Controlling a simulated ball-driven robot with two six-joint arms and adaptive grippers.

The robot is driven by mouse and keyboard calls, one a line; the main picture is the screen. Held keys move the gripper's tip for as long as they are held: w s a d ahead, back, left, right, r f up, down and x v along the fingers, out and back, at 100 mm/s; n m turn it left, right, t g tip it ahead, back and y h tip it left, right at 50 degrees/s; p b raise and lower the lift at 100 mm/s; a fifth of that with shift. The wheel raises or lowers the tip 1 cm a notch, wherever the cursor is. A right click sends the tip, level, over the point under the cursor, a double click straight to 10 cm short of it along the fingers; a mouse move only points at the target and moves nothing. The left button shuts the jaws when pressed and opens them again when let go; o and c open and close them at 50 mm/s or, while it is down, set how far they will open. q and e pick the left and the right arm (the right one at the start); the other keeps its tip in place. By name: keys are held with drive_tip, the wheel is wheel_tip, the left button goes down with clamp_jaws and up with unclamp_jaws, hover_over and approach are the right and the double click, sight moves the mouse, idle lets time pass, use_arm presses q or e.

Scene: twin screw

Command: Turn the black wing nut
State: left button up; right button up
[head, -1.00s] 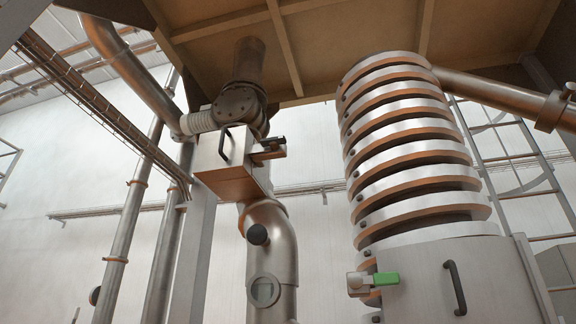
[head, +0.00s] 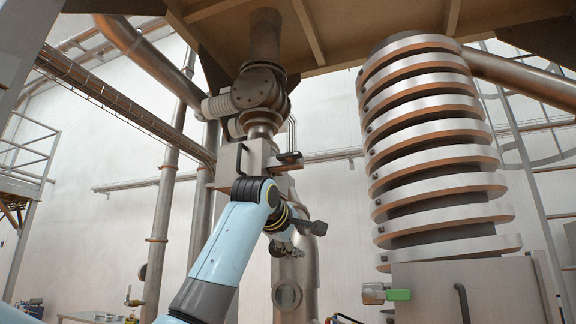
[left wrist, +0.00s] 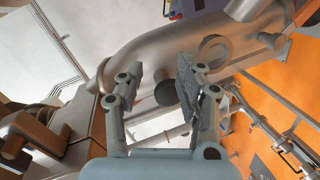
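A black rounded knob (left wrist: 165,92) on the metal pipe is the nut-like part that I see in the left wrist view. I cannot make out wings on it. My left gripper (left wrist: 168,78) is open, with its two grey fingers on either side of the knob in the picture. The knob appears beyond the fingers, and I cannot tell the gap or any contact. In the head view my left gripper (head: 292,248) is in front of the curved pipe, below the metal box, and largely hides the knob. My right gripper is in neither view.
The metal box (head: 230,163) with a black handle hangs above my left gripper. A round sight glass (head: 287,295) is on the pipe below. Open space lies between pipe and column.

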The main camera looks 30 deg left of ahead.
sight(287, 155)
use_arm(q)
drive_tip(key=s+r+n+t+p, duration=0.1)
drive_tip(key=s+r+n, duration=0.1)
drive_tip(key=s+r, duration=0.65)
drive_tip(key=s+r+n+t+p, duration=0.2)
drive_tip(key=s+r, duration=0.1)
drive_tip(key=r, duration=1)
drive_tip(key=shift+y, duration=0.4)
drive_tip(key=p+x, duration=0.4)
drive_tip(key=x, duration=0.6)
drive_tip(key=shift+w+d+p, duration=0.1)
drive_tip(key=shift+w+p, duration=0.1)
drive_tip(key=shift+p, duration=0.1)
drive_tip(key=shift+w+f, duration=0.1)
drive_tip(key=shift+w, duration=0.25)
drive_tip(key=shift+c, duration=0.6)
clamp_jaws()
